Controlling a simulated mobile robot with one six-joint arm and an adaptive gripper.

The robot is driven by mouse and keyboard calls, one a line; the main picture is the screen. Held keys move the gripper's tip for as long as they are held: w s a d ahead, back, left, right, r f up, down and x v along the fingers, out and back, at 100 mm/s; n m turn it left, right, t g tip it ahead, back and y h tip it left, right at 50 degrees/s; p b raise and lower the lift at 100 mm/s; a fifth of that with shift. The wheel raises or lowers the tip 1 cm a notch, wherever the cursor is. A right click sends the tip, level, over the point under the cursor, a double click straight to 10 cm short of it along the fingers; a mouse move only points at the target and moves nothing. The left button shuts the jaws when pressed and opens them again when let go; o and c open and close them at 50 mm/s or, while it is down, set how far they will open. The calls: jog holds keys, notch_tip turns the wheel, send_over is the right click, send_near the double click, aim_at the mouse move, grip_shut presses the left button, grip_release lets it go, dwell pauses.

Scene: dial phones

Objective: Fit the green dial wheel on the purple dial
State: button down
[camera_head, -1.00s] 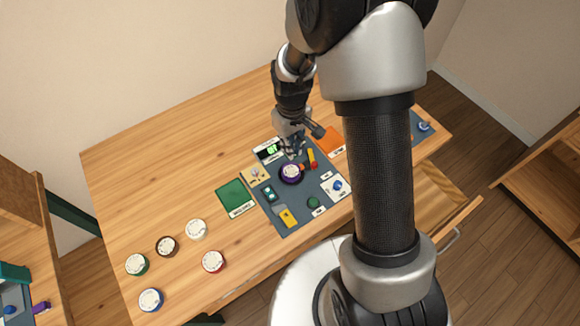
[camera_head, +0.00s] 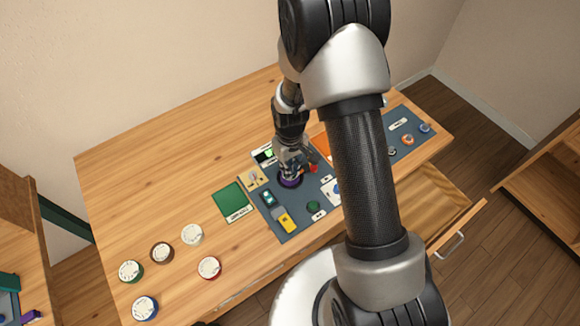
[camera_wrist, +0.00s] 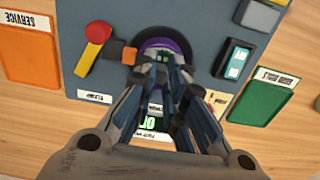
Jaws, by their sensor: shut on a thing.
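The green dial wheel (camera_head: 131,271), with a pale face, lies on the table at the far left in the head view. The purple dial (camera_head: 289,183) is on the dark panel. Its purple rim also shows in the wrist view (camera_wrist: 185,47). In the earlier head view a pale-faced wheel sits on this dial. My gripper (camera_head: 290,172) is down at the purple dial, over its middle, and is shut on the wheel there. The fingers hide most of that wheel in the wrist view (camera_wrist: 150,68). I cannot tell whether it is lifted.
White (camera_head: 191,234), brown (camera_head: 162,252), red (camera_head: 209,267) and blue (camera_head: 145,307) wheels lie near the green one. A red-and-yellow lever (camera_wrist: 94,42) and an orange block (camera_wrist: 113,48) stand close beside the dial. A green mat (camera_head: 231,201) is left of the panel.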

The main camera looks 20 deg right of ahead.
jog(key=shift+f, duration=0.35)
jog(key=shift+s+f+b, duration=0.25)
jog(key=shift+f+b, duration=0.05)
jog(key=shift+b, duration=0.2)
jog(key=c, duration=1.7)
grip_release()
jog(key=shift+s, duration=0.1)
jog(key=shift+o, duration=0.2)
jog(key=shift+f, duration=0.1)
